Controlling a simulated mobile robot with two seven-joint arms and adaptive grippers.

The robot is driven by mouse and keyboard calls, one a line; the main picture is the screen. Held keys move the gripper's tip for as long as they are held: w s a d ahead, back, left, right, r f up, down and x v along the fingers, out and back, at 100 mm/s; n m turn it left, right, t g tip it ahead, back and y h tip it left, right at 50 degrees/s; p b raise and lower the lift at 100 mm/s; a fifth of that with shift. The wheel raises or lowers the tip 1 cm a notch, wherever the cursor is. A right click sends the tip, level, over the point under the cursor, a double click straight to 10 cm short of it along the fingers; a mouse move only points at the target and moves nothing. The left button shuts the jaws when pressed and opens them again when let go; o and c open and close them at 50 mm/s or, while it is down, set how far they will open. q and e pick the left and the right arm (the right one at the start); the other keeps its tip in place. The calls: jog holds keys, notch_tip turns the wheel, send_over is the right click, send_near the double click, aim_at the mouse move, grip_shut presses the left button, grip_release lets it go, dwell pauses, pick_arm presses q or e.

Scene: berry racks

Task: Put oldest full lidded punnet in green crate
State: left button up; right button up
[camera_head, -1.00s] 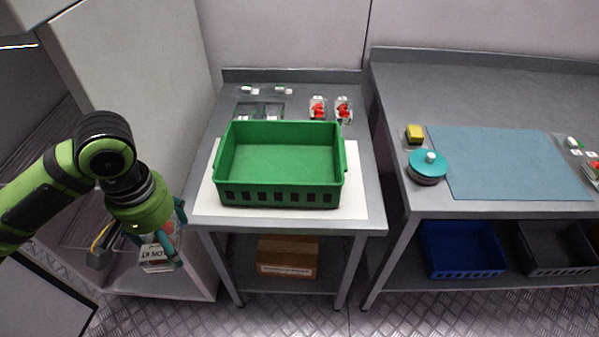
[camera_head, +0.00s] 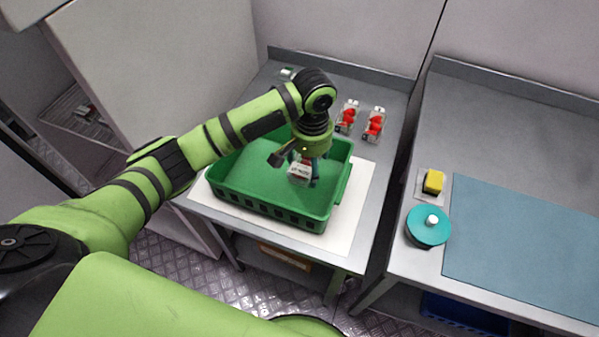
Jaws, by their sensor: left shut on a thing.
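The green crate (camera_head: 262,219) stands on a white mat on the small steel table; its floor looks empty where I can see it. My left gripper (camera_head: 303,168) is over the crate's right half, pointing down. It is shut on a lidded punnet (camera_head: 299,174) with a white label. The punnet appears within the crate's outline; I cannot tell whether it touches the floor. My arm hides the crate's back left part. My right gripper is not in view.

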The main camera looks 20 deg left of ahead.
pick_arm(q)
notch_tip(320, 180, down, 3)
jog(key=shift+s+a+r, duration=0.1)
jog(key=shift+a+r, duration=0.05)
jog(key=shift+r, duration=0.05)
notch_tip(320, 180, down, 4)
jog(key=shift+f+p, duration=0.2)
jog(key=shift+p, duration=0.15)
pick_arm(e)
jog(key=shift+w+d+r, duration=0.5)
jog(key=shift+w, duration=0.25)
pick_arm(q)
jog(key=shift+f, duration=0.15)
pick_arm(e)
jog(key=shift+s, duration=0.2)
pick_arm(q)
jog(key=o, duration=1.1)
jog(key=shift+o, duration=0.2)
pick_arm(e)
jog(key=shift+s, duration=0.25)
pick_arm(q)
jog(key=shift+r, duration=0.2)
notch_tip(320, 180, up, 12)
jog(key=shift+r+b, duration=0.1)
jog(key=shift+b, duration=0.5)
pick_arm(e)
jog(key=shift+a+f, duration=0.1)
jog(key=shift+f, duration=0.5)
